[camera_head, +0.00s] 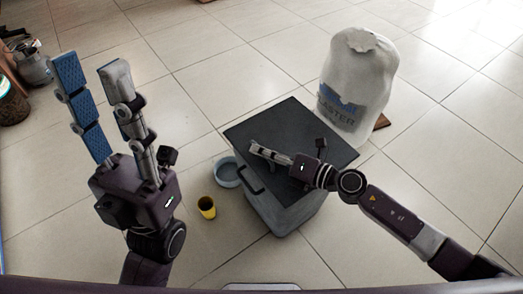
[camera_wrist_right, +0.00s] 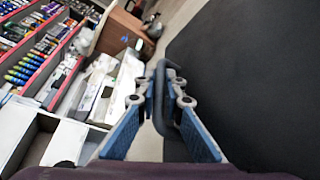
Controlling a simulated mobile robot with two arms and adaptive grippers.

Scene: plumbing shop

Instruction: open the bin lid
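The bin (camera_head: 290,217) is a grey box standing on the tiled floor. Its dark flat lid (camera_head: 315,131) is down on top. A dark bar handle (camera_head: 250,180) sits at the lid's left front edge. My right gripper (camera_head: 256,149) is over the lid, pointing left, a little behind the handle. In the right wrist view the handle (camera_wrist_right: 158,100) shows between the two blue-padded fingers, with the lid (camera_wrist_right: 250,75) to the right. The fingers look apart; contact with the handle is not clear. My left gripper (camera_head: 93,78) is raised, open and empty, left of the bin.
A white plaster sack (camera_head: 358,85) stands close behind the bin at the right. A grey bucket (camera_head: 227,172) and a yellow cup (camera_head: 207,207) are on the floor left of the bin. Shelves of goods (camera_wrist_right: 40,55) show in the wrist view.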

